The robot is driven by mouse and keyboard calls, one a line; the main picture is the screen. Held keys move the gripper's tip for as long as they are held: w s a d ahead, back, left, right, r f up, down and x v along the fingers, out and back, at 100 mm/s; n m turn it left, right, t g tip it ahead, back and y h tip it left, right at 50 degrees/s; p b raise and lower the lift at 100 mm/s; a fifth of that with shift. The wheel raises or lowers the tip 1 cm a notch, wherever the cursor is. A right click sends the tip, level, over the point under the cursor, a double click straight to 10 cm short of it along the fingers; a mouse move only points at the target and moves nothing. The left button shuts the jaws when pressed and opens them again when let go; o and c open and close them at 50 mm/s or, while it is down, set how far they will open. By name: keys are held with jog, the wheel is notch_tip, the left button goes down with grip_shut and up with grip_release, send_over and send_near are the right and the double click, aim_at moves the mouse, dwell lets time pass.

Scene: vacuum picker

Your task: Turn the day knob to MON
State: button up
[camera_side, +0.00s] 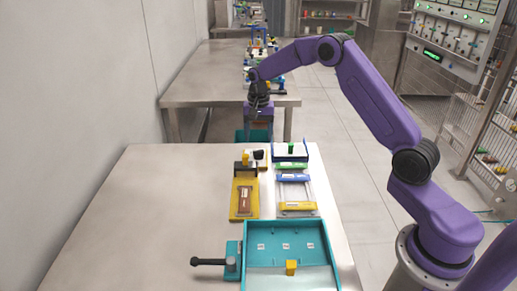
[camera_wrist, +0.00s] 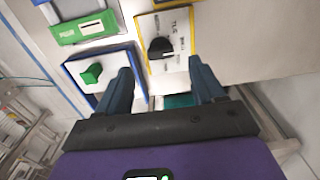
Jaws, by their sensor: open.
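The day knob (camera_wrist: 160,47) is a black, half-round knob on a white panel with a yellow border (camera_wrist: 143,28) in the wrist view. Small dark labels surround it, too small and tilted to read, so I cannot tell which day it points at. In the side view the dark knob (camera_side: 258,155) is small, at the far end of the near table. My gripper (camera_wrist: 161,67) is open and empty. Its two blue-grey fingers appear either side of the knob's lower side in the wrist view, apart from it. In the side view my gripper (camera_side: 258,98) hangs above and beyond the panel.
A blue-bordered panel with a green block (camera_wrist: 92,73) lies left of the knob panel. A green-framed fixture (camera_wrist: 85,28) is beyond it. In the side view, a teal tray (camera_side: 262,231) holds a yellow block (camera_side: 291,267). The near table's left side (camera_side: 130,220) is clear.

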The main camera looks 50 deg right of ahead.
aim_at(258, 151)
jog(key=shift+f, duration=3.05)
jog(key=c, duration=1.1)
